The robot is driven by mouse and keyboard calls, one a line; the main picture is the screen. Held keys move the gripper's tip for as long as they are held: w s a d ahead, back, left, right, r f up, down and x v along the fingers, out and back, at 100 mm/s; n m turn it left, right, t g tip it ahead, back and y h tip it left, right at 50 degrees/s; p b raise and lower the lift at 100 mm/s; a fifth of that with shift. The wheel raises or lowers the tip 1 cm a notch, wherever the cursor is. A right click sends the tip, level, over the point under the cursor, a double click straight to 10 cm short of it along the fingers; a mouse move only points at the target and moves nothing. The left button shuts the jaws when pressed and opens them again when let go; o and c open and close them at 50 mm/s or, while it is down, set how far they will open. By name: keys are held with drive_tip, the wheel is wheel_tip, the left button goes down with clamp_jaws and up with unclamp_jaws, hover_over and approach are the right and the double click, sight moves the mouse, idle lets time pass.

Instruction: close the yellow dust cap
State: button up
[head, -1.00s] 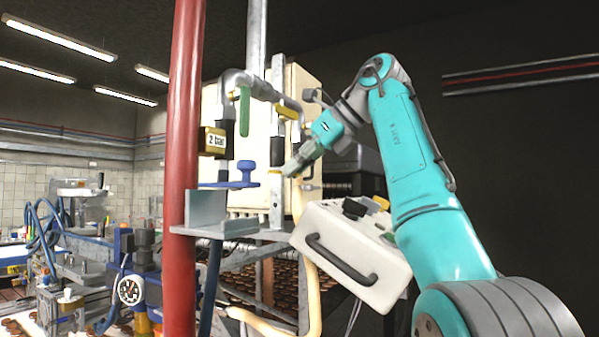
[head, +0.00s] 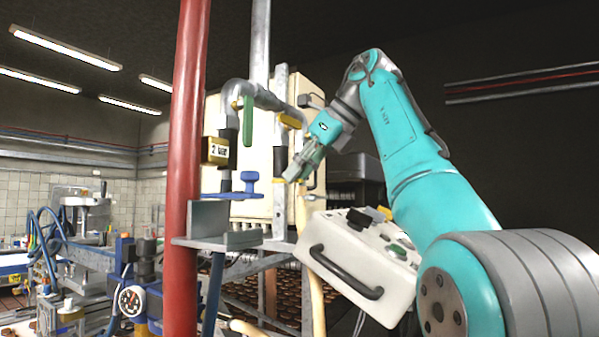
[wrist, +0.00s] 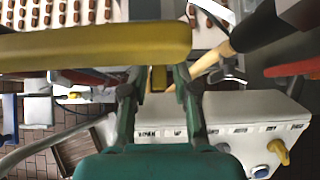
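A small yellow piece (head: 279,181), which appears to be the dust cap, shows at the lower end of the black coupling (head: 281,160) on the grey post. Its exact angle is too small to tell. My gripper (head: 291,176) is just right of it, pointing down and left. In the wrist view my gripper (wrist: 158,78) has its two green fingers apart, with a small yellow block (wrist: 158,79) showing in the gap. I see no clear contact with it. A large yellow bar (wrist: 90,43) crosses close to the camera above the fingers and hides what lies behind.
A yellow lever (head: 292,119) and a green lever (head: 247,121) sit on the pipe above. A blue valve handle (head: 247,184) is left of my gripper. A white control box (head: 355,275) lies below right. A red pillar (head: 186,120) stands in front at left.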

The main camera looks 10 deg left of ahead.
idle(0.3)
drive_tip(key=shift+v, duration=3.75)
drive_tip(key=shift+s, duration=0.1)
drive_tip(key=shift+d, duration=0.1)
